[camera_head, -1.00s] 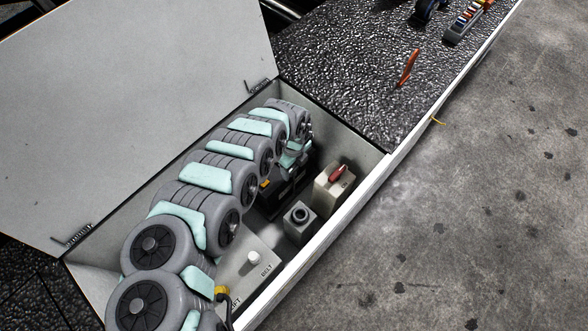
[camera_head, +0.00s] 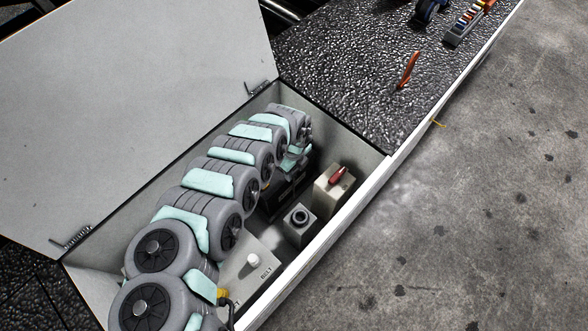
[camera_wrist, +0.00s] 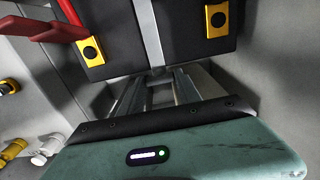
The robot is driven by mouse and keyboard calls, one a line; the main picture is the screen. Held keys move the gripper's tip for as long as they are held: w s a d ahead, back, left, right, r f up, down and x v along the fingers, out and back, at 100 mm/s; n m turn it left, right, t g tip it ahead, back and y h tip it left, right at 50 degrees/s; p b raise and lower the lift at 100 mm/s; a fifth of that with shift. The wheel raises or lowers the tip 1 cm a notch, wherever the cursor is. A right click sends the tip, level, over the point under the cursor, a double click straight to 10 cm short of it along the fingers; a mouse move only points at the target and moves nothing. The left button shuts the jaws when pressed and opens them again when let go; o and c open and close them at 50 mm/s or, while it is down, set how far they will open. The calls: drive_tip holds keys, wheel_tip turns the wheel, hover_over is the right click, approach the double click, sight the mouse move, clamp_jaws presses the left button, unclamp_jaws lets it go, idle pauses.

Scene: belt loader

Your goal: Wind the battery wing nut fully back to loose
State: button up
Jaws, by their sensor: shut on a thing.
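The black battery (camera_wrist: 195,30) fills the top of the wrist view, with a grey metal strap (camera_wrist: 149,32) across it and a yellow terminal block (camera_wrist: 217,19) on either side. My gripper (camera_wrist: 158,80) reaches toward the strap's near end, its fingers close together. The wing nut is not clearly visible; the fingers cover that spot. In the head view, part of the battery (camera_head: 283,200) shows below my arm, deep in the open compartment. My gripper (camera_head: 294,160) is mostly hidden there by my arm.
A beige box with a red handle (camera_head: 338,175) and a grey box with a round black top (camera_head: 299,217) stand close right of the battery. Compartment walls (camera_head: 350,145) surround my arm. The raised lid (camera_head: 140,100) is at left. Red parts (camera_wrist: 35,25) show upper left in the wrist view.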

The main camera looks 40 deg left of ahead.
clamp_jaws()
